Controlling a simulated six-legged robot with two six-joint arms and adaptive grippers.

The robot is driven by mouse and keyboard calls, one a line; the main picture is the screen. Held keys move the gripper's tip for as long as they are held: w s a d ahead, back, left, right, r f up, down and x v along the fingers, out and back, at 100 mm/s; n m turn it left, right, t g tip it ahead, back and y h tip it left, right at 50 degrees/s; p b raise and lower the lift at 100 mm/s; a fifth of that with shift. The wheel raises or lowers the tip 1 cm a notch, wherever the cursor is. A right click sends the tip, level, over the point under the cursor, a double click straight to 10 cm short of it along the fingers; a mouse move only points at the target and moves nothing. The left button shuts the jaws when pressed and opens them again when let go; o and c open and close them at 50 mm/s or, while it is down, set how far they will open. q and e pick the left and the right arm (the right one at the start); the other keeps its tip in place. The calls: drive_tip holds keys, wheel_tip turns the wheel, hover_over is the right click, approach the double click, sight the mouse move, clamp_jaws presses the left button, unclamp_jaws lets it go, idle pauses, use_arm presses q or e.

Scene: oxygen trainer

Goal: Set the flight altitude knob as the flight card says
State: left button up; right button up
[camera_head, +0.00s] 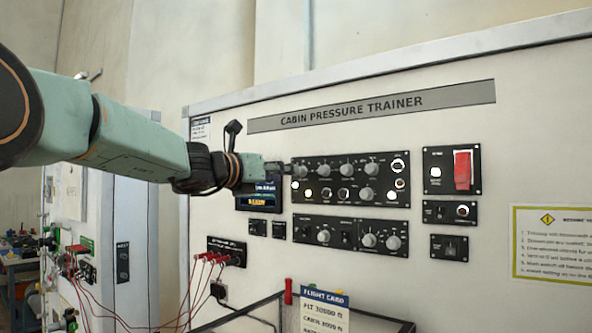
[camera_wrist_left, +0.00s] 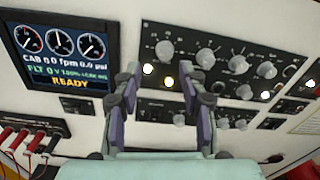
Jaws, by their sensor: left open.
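The flight card (camera_head: 324,312) hangs low at the front; its top line seems to read FLT 30000 ft, though blurred. The upper black knob panel (camera_head: 378,168) carries several grey knobs. Its labels are too small to tell which knob is flight altitude. My left gripper (camera_head: 280,168) is at this panel's left end, partly covering it. In the left wrist view my left gripper (camera_wrist_left: 160,82) is open with nothing between its fingers; the panel's leftmost upper knob (camera_wrist_left: 165,50) shows just above the gap. The display (camera_wrist_left: 62,45) reads FLT 0 and READY. My right gripper is out of view.
A lower knob panel (camera_head: 350,236) sits below. A red switch guard (camera_head: 462,169) is to the right. Red plugs and cables (camera_head: 212,257) are at lower left. A dark-rimmed bin (camera_head: 380,318) stands below the panels. A yellow-bordered notice (camera_head: 552,245) is at far right.

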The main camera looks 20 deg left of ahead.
sight(300, 169)
use_arm(q)
drive_tip(key=w+d+p, duration=0.1)
drive_tip(key=w+d+r, duration=0.1)
drive_tip(key=shift+w+d+p, duration=0.15)
drive_tip(key=shift+w+p, duration=0.25)
drive_tip(key=shift+w+a+f, duration=0.2)
drive_tip(key=shift+w+f, duration=0.15)
drive_tip(key=shift+w, duration=0.15)
drive_tip(key=shift+a, duration=0.15)
drive_tip(key=shift+c, duration=0.3)
drive_tip(key=shift+s, duration=0.1)
drive_tip(key=shift+c, duration=0.7)
drive_tip(key=shift+s+d+r, duration=0.2)
drive_tip(key=shift+s+d, duration=0.1)
drive_tip(key=c, duration=0.4)
drive_tip(key=shift+w+a+f, duration=0.1)
drive_tip(key=shift+a, duration=0.05)
clamp_jaws()
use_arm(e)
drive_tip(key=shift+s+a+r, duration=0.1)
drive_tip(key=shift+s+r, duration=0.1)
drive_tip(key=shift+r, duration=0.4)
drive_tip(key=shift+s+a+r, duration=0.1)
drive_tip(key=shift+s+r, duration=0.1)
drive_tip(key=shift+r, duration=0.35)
